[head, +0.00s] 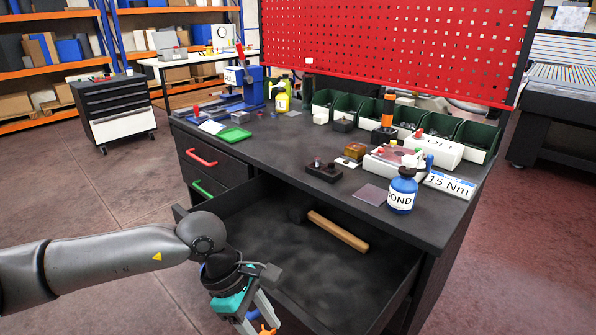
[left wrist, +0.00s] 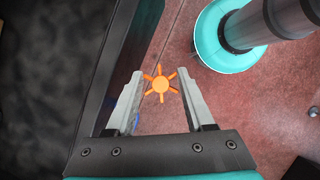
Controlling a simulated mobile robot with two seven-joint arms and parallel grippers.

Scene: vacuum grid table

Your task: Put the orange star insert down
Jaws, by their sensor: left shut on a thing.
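The orange star insert (left wrist: 160,85) is a small disc with several pointed arms. In the left wrist view it sits between the fingertips of my left gripper (left wrist: 160,80), which is shut on it. In the head view my left gripper (head: 264,318) is low at the bottom edge, in front of the open drawer. Only a bit of the orange insert (head: 268,331) shows there. The insert is held out over the reddish floor, outside the drawer. My right gripper is not in view.
The open drawer (head: 290,250) holds a wooden-handled hammer (head: 338,231) and has bare room. A blue piece (left wrist: 136,116) shows by the drawer edge.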

